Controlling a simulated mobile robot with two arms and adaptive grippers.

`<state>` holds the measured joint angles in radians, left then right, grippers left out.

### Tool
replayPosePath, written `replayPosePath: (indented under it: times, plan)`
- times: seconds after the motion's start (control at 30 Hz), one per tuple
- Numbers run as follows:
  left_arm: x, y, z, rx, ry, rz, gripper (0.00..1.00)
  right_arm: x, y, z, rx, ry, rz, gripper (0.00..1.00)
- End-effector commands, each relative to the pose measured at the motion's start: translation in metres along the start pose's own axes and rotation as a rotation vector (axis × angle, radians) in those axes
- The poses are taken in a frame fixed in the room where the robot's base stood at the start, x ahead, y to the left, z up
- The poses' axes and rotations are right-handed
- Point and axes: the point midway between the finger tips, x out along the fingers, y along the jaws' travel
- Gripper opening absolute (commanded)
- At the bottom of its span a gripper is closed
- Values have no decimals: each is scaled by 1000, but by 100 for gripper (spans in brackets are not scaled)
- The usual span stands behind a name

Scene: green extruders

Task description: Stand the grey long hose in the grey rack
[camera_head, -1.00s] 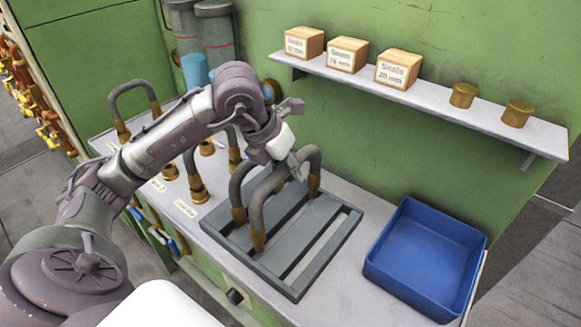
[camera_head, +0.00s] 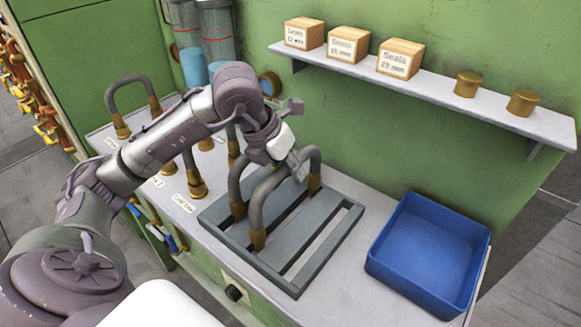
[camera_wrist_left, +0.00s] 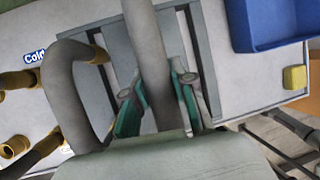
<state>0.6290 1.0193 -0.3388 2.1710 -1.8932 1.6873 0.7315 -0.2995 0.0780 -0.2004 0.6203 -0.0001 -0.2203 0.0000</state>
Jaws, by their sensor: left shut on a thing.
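The grey slatted rack (camera_head: 327,243) lies on the bench and also shows in the wrist view (camera_wrist_left: 207,65). My left gripper (camera_head: 298,165) is above it, shut on a grey hose (camera_head: 258,205). In the wrist view the held hose (camera_wrist_left: 146,45) runs between the two green-padded fingers (camera_wrist_left: 158,105). Its near brass end (camera_head: 258,239) is low over the front slats; I cannot tell whether it touches. A second grey hose (camera_head: 235,183) arches just behind, with a brass end at the rack's left side. My gripper hides part of both hoses. The right gripper is not in view.
A blue bin (camera_head: 425,255) stands right of the rack. More brass-ended hoses (camera_head: 195,188) stand to the left beside labels. A wall shelf (camera_head: 450,95) above carries boxes (camera_head: 400,60) and brass caps (camera_head: 523,102). The bench between rack and bin is clear.

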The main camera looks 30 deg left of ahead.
Motion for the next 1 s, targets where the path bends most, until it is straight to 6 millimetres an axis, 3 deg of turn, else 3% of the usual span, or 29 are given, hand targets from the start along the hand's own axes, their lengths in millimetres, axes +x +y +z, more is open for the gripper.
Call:
replayPosePath:
  times: [0.23, 0.27, 0.4, 0.77, 1.0]
  plan:
    - [5, 1, -2, 0, -2, 0, 0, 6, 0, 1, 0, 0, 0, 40]
    - [4, 1, -1, 0, -2, 0, 30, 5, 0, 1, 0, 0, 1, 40]
    - [4, 1, -1, 0, -2, 0, 53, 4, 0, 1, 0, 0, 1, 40]
    - [1, 1, -2, 0, -1, 1, 54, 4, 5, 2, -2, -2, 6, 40]
    - [-36, 2, 0, 1, -6, 3, 54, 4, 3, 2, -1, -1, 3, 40]
